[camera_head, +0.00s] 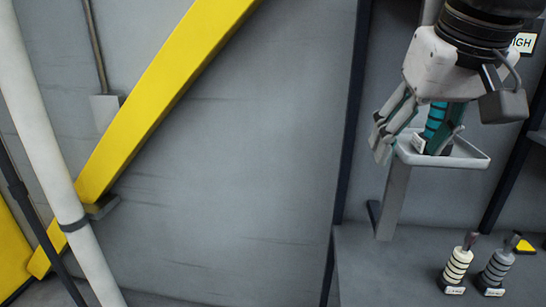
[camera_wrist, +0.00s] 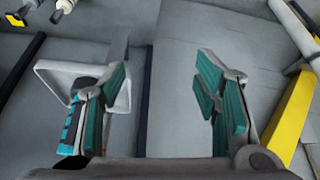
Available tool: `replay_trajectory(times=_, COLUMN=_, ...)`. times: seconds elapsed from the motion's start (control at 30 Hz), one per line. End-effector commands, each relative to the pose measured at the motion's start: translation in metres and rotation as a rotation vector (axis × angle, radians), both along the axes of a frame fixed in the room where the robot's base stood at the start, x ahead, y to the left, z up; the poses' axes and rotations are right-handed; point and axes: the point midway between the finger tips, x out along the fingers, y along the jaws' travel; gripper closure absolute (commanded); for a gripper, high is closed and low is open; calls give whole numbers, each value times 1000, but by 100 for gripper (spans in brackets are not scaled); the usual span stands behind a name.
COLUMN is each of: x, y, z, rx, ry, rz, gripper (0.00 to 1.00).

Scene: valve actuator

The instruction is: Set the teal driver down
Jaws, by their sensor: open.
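The teal driver (camera_head: 434,121), with dark bands and a pale tag at its lower end, stands roughly upright at the white tray (camera_head: 473,160). My gripper (camera_head: 411,147) is open just above the tray, its fingers spread close around or beside the driver. In the wrist view my gripper (camera_wrist: 168,95) has a wide empty gap between its green-padded fingers. There the driver (camera_wrist: 70,128) shows left of the left finger, partly hidden by it, in front of the tray (camera_wrist: 52,72). Whether the driver touches that finger cannot be told.
A cream banded driver (camera_head: 457,268) and a grey banded driver (camera_head: 496,267) stand on the grey bench (camera_head: 390,270) at lower right. A yellow diagonal beam (camera_head: 150,115) and a white pipe (camera_head: 45,150) are on the left. The middle wall area is clear.

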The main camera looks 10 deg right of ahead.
Motion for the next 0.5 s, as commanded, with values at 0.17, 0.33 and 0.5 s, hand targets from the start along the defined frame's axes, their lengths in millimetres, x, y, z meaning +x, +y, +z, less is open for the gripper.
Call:
replay_trajectory(times=0.17, x=-40, y=24, z=-76, rx=9, ry=-13, rz=67, gripper=44)
replay_trajectory(times=0.33, x=-63, y=34, z=-120, rx=16, ry=-23, rz=104, gripper=44)
replay_trajectory(times=0.5, x=-69, y=36, z=-134, rx=20, ry=-25, rz=113, gripper=44)
